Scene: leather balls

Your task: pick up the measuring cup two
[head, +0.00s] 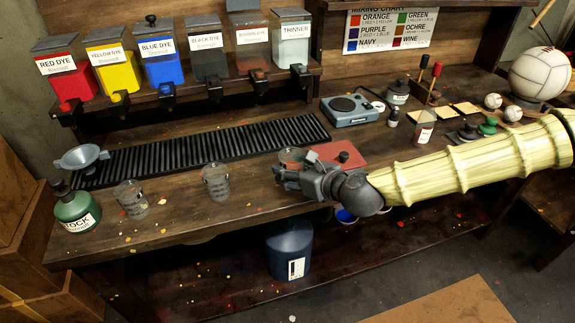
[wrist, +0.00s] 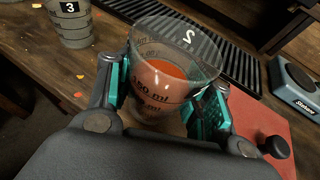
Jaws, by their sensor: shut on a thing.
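Measuring cup two (wrist: 165,80) is a clear cup with black ml marks and a "2" near its rim. An orange-red colour shows inside it in the wrist view. My gripper (wrist: 160,105) is shut on it, with teal pads on both sides of the cup's wall. In the head view the cup (head: 291,155) shows just behind my gripper (head: 284,178), over the bench's front part, left of the red mat. Its base is hidden by my gripper, so I cannot tell whether it touches the bench.
A cup marked 3 (wrist: 70,22) stands to the left; it also shows in the head view (head: 215,182). Another cup (head: 131,198) stands farther left. A black slatted rack (head: 200,150) lies behind. A red mat (head: 345,153) and a scale (head: 349,110) are to the right.

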